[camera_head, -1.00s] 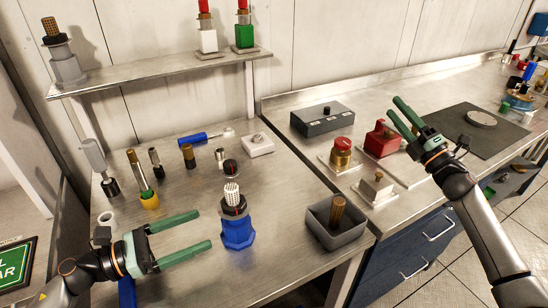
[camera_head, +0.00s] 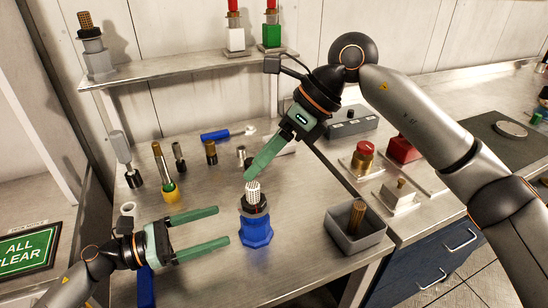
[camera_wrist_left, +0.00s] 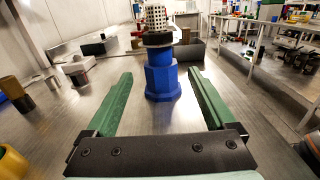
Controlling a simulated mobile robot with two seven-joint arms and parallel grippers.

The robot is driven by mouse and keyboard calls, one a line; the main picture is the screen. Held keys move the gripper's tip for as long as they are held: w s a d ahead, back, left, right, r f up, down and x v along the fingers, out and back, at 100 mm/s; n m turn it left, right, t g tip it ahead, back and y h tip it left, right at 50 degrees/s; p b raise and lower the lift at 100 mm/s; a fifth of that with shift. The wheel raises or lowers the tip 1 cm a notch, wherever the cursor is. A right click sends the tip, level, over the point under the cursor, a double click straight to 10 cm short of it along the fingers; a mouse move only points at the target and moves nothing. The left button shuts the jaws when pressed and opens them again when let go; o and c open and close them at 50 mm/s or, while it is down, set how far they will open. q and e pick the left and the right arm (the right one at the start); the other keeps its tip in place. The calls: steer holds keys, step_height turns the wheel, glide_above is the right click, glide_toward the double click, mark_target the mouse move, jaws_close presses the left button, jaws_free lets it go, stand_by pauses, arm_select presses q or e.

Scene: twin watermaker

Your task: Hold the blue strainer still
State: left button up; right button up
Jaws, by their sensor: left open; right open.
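The blue strainer (camera_head: 256,229) stands upright on the steel bench, with a blue faceted base, a dark collar and a white perforated top. In the left wrist view the strainer (camera_wrist_left: 161,75) is ahead, between the lines of the two fingers and beyond their tips. My left gripper (camera_head: 224,225) is open and empty, low over the bench to the left of the strainer, its fingers pointing at it. My right gripper (camera_head: 250,174) is above the strainer, fingers pointing down left, tips close to the white top. Its fingers overlap in this view, and I cannot tell whether they touch the top.
A grey bin (camera_head: 355,230) with a brown cylinder stands right of the strainer. Several small fittings, a yellow-based one (camera_head: 169,190) and a blue-handled tool (camera_head: 214,135) lie behind. A shelf (camera_head: 180,71) runs along the wall.

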mark_target(255, 221)
arm_select(q)
steer(key=shift+d, duration=0.2)
steer(key=x, duration=1.2)
steer(key=shift+w+d, duration=0.1)
arm_select(e)
steer(key=d+h, duration=0.1)
steer(key=h, duration=0.1)
steer(key=d+t+h, duration=0.1)
steer(key=shift+w+d+f+h, duration=0.1)
steer(key=shift+f+h, duration=0.05)
steer(key=shift+h, duration=0.25)
arm_select(q)
steer(key=shift+f, duration=0.1)
jaws_close()
stand_by(0.6)
stand_by(0.6)
jaws_free()
